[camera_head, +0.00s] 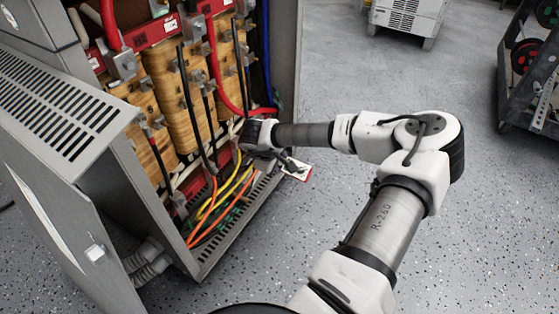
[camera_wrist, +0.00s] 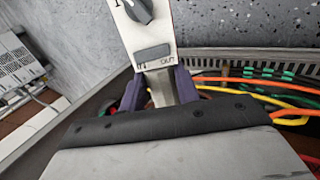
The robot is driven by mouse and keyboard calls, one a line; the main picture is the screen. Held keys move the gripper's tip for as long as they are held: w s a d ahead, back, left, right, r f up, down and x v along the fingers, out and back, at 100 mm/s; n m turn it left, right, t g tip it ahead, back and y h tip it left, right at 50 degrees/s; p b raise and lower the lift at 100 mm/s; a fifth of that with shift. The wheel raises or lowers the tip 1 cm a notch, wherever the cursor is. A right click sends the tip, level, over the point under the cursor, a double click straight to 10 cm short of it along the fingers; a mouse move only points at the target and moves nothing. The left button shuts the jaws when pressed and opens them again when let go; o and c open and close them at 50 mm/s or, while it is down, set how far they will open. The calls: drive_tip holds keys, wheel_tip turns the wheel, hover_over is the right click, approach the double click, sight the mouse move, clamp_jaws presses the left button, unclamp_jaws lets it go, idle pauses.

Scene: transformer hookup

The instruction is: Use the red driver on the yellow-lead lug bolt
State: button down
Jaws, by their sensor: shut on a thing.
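My gripper (camera_head: 278,155) is at the lower front of the open cabinet, above its bottom sill. In the wrist view its two purple fingers (camera_wrist: 160,88) are shut on the grey stem of a white-faced tool (camera_wrist: 152,30). The tool has a dark knob, a small grey panel and the letters IN and OUT. In the head view the tool (camera_head: 298,170) shows a red edge. I cannot tell for sure that it is the red driver. The yellow lead (camera_head: 226,192) curves through the cabinet bottom and also shows in the wrist view (camera_wrist: 286,102). Its lug bolt cannot be made out.
Orange leads (camera_head: 204,226) and green leads run beside the yellow one. Wooden-looking transformer coils (camera_head: 165,90) with thick red cables stand behind. The slotted cabinet sill (camera_head: 236,222) edges the space. The speckled floor (camera_head: 390,75) at right is clear up to a dark cart (camera_head: 530,70).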

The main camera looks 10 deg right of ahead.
drive_tip(key=shift+w+a+r+p, duration=0.1)
drive_tip(key=shift+w+a+p, duration=0.35)
drive_tip(key=shift+w+a, duration=0.35)
idle(3.2)
drive_tip(key=shift+d, duration=0.15)
drive_tip(key=shift+s+d+p, duration=0.6)
drive_tip(key=shift+s+d, duration=0.95)
drive_tip(key=shift+s, duration=0.05)
